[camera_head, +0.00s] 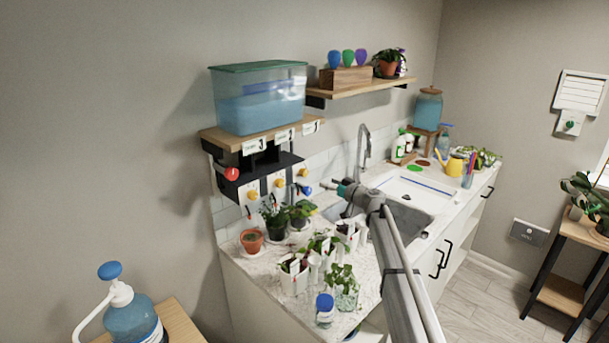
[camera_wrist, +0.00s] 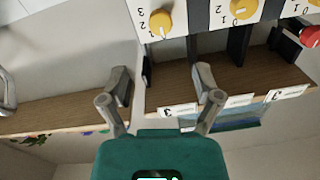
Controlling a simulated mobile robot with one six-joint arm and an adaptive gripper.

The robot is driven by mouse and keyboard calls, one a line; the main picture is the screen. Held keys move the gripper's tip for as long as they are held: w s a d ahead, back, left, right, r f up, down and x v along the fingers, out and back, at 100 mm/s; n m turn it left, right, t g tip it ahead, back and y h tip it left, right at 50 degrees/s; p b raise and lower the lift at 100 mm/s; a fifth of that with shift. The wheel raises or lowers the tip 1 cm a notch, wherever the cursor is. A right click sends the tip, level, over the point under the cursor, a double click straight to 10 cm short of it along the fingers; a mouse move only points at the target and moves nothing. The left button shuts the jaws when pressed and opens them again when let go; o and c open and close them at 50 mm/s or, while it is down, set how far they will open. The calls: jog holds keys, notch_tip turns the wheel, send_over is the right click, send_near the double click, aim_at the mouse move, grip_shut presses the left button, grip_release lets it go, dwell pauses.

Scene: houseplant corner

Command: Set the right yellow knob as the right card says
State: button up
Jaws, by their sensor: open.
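The right yellow knob (camera_head: 303,172) is on a white numbered plate under the shelf. In the wrist view, which is upside down, this knob (camera_wrist: 160,22) shows at the top left with marks 1, 2 and 3 around it; its setting is hard to read. The right card (camera_head: 311,128) hangs on the shelf's front edge and seems to read 3; it also shows in the wrist view (camera_wrist: 177,110). My gripper (camera_head: 341,188) is open and empty, in front of the knobs and apart from them. Its fingers (camera_wrist: 162,86) show below the right knob in the wrist view.
Two more yellow knobs (camera_head: 252,194) (camera_head: 280,183) sit to the left. A red ball-ended part (camera_head: 232,173) and a blue one (camera_head: 305,190) stick out nearby. A water tank (camera_head: 262,98) stands on the shelf. Potted plants (camera_head: 276,216) crowd the counter below.

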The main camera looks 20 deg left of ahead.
aim_at(306, 173)
jog(key=x, duration=1.1)
jog(key=shift+w+a, duration=0.1)
jog(key=shift+a, duration=0.05)
grip_shut()
